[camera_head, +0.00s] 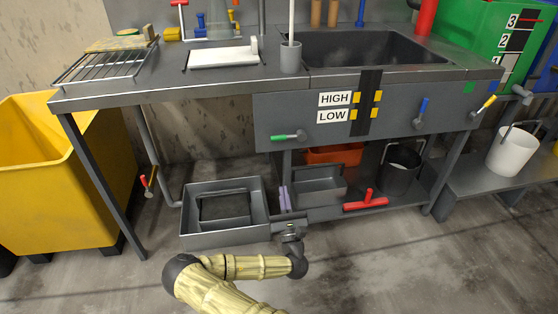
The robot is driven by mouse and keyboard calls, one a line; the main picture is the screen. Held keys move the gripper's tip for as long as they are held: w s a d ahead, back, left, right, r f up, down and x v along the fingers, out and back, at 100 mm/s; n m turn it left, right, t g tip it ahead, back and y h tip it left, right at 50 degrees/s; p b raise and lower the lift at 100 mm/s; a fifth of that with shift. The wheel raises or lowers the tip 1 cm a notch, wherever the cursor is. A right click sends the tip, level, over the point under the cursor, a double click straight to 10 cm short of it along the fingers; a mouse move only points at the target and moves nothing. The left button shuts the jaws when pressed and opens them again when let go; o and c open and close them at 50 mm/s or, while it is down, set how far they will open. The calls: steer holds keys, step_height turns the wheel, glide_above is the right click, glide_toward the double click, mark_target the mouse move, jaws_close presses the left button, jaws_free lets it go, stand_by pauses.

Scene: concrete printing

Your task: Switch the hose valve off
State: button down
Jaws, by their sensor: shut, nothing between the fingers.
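Several coloured valve handles show, and I cannot tell which is the hose valve. A green-handled lever (289,136) lies level on the grey front panel, pointing left. A blue-handled valve (421,110) stands upright on that panel's right side. A yellow-handled valve (486,105) is tilted at the right end. A red-handled valve (152,177) is on the pipe at lower left. No hose is clearly visible.
A grey tray (187,243) is just left of my gripper. A grey box (330,190), a dark bucket (402,178) and a red T-handle (365,201) are to its right. A yellow bin (35,190) is at left.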

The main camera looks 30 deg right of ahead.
mark_target(287, 137)
steer(key=shift+r, duration=0.1)
steer(key=s+r+b+x, duration=0.1)
steer(key=b+x, duration=0.3)
steer(key=x, duration=0.9)
steer(key=shift+s+a+r, duration=0.2)
steer(key=shift+s+r, duration=0.1)
steer(key=shift+r, duration=0.35)
